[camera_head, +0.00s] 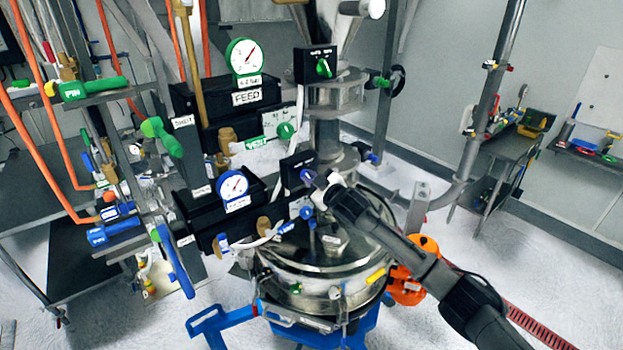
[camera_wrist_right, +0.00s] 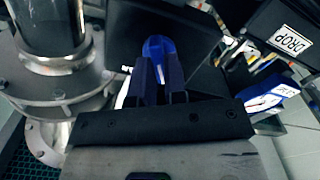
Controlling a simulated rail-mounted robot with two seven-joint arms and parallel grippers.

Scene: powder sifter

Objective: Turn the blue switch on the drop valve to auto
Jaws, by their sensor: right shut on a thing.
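The drop valve's blue switch (camera_head: 307,175) sits on the face of a small black box (camera_head: 294,165) above the steel vessel. My right gripper (camera_head: 316,181) reaches it from the lower right and covers part of it. In the right wrist view the blue knob (camera_wrist_right: 158,47) stands between the two fingers of my right gripper (camera_wrist_right: 160,70), which are shut on it. The switch's setting and its label are hidden or too small to read. My left gripper is in neither view.
A blue-rimmed gauge (camera_head: 234,187) is left of the switch. A DROP label (camera_wrist_right: 290,42) shows in the wrist view. Above stand the FEED unit (camera_head: 246,97) and a green switch (camera_head: 324,68). The steel vessel lid (camera_head: 330,243) lies below my right arm.

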